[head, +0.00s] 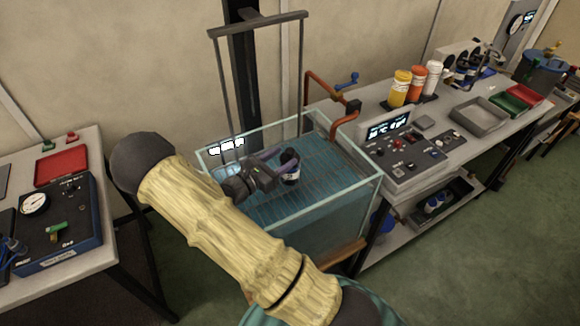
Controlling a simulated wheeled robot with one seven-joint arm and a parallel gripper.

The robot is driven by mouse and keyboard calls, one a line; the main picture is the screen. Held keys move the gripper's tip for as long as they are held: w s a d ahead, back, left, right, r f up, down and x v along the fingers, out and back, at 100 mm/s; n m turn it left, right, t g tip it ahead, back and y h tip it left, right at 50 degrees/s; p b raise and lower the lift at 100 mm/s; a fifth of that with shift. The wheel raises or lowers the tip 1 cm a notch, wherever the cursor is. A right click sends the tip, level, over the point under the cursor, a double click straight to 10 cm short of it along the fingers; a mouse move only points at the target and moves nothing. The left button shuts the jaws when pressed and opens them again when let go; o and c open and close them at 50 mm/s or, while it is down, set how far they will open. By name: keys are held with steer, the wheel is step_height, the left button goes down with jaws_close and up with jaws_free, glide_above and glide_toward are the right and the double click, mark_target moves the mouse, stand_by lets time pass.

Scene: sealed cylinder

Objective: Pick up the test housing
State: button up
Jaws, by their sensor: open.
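A small dark cylinder with a pale band (290,168), which looks like the test housing, is inside the glass-walled water tank (372,196). It stands roughly upright by the slatted rack (300,200). My gripper (272,166) is open, over the tank, just left of the cylinder. Its fingers point toward the cylinder. I cannot tell whether they touch it or reach around it. My pale, wrapped arm crosses the front left of the tank and hides part of it.
A tall grey frame (304,80) rises from the tank. An orange pipe with a blue handle (347,79) is at the tank's back right. A control panel (400,145) and bench stand to the right. Another bench with a gauge box (60,225) is at the left.

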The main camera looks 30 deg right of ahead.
mark_target(286, 155)
steer(key=x, duration=0.2)
steer(key=shift+d+r+p, duration=0.2)
steer(key=shift+d+p, duration=0.15)
steer(key=shift+d, duration=0.1)
steer(key=shift+w+d+f, duration=0.1)
steer(key=shift+d, duration=0.2)
jaws_close()
